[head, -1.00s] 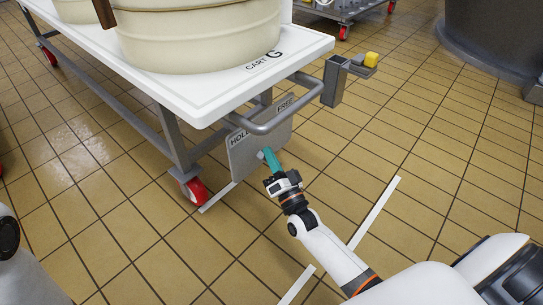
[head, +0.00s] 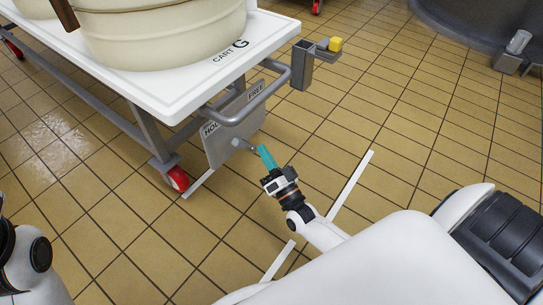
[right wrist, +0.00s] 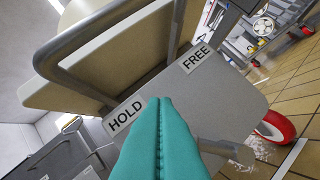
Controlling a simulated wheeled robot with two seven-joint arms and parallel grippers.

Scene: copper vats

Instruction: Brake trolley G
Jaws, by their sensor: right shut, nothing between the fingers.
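Trolley G is a white-topped cart (head: 180,85) marked "CART G", in the upper left of the head view. A grey brake plate (head: 222,146) hangs below its end handle, labelled HOLD on the left and FREE on the right. A short grey lever (head: 243,144) sticks out from the plate's lower part; it also shows in the right wrist view (right wrist: 222,149), partly behind the fingers. My right gripper (head: 264,151), with teal fingers, is shut and empty, just right of the lever in the head view. Contact cannot be told. My left gripper is out of view.
A cream vat (head: 160,35) stands on the cart. A red-wheeled caster (head: 177,180) is below.

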